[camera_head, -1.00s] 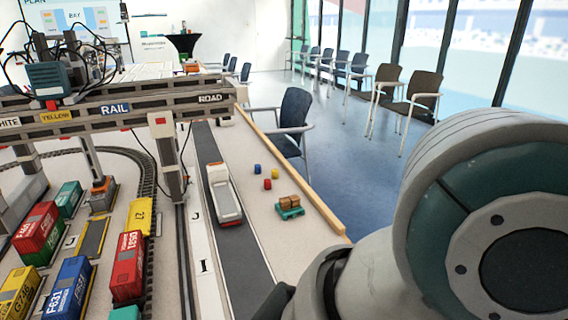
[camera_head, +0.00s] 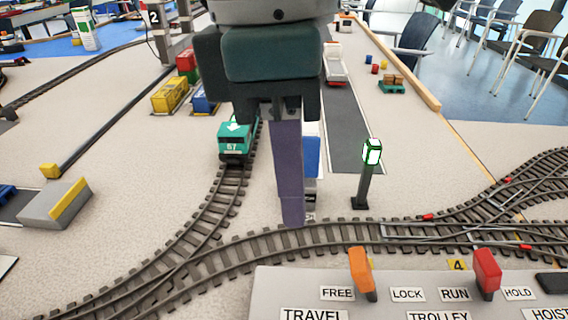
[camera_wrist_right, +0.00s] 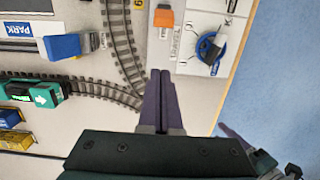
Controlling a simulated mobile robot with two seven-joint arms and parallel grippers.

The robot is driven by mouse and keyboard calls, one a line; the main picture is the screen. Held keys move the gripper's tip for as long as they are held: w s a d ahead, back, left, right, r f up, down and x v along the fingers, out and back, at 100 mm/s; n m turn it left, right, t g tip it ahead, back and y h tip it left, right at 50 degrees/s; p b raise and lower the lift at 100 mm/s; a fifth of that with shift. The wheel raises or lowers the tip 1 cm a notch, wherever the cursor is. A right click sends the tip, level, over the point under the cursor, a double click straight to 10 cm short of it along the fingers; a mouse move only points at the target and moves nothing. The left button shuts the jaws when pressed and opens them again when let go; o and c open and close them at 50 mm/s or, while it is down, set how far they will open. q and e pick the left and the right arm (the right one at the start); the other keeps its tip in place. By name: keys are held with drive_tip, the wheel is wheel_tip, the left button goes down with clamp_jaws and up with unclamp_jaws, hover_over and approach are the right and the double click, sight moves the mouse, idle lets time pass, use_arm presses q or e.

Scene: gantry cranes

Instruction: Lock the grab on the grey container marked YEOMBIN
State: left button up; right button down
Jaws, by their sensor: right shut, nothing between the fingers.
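No container with the mark YEOMBIN can be made out in these views. The control panel (camera_head: 268,290) is at the bottom of the head view. Its orange lever (camera_head: 359,266) stands between the FREE and LOCK labels, its top tilted to the left, toward FREE. My right gripper (camera_head: 293,222) points down, shut and empty, left of and beyond the lever. In the right wrist view my right gripper (camera_wrist_right: 160,72) shows just below the orange lever (camera_wrist_right: 164,19), apart from it. A purple finger, apparently my left gripper (camera_wrist_right: 226,130), shows at lower right; its opening is unclear.
A red lever (camera_head: 486,268) stands between RUN and HOLD. A blue knob (camera_wrist_right: 207,47) is on the panel. A signal post (camera_head: 364,185) stands right of my gripper. Curved tracks (camera_head: 225,255) run behind the panel. A green locomotive (camera_head: 235,148) stands on the left track.

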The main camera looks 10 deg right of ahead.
sight(366, 278)
use_arm(q)
drive_tip(key=shift+w+r, duration=0.1)
drive_tip(key=shift+w, duration=0.15)
use_arm(e)
drive_tip(key=shift+w, duration=0.15)
use_arm(q)
wheel_tip(366, 278, down, 3)
drive_tip(key=b, duration=0.2)
drive_tip(key=shift+d+b, duration=0.1)
drive_tip(key=shift+b, duration=0.3)
use_arm(e)
drive_tip(key=f, duration=0.6)
drive_tip(key=d+f, duration=0.1)
drive_tip(key=f, duration=0.3)
drive_tip(key=shift+s+f, duration=0.1)
drive_tip(key=shift+s, duration=0.1)
use_arm(q)
drive_tip(key=shift+r+p, duration=0.3)
drive_tip(key=shift+r, duration=0.1)
use_arm(e)
drive_tip(key=shift+s+d+r, duration=0.15)
drive_tip(key=shift+d+r, duration=0.25)
drive_tip(key=shift+d, duration=0.2)
drive_tip(key=shift+s+d+r, duration=0.15)
drive_tip(key=shift+d+r, duration=0.2)
drive_tip(key=shift+d, duration=0.25)
drive_tip(key=shift+s+d+r, duration=0.2)
drive_tip(key=shift+d+r, duration=0.05)
drive_tip(key=shift+d, duration=0.2)
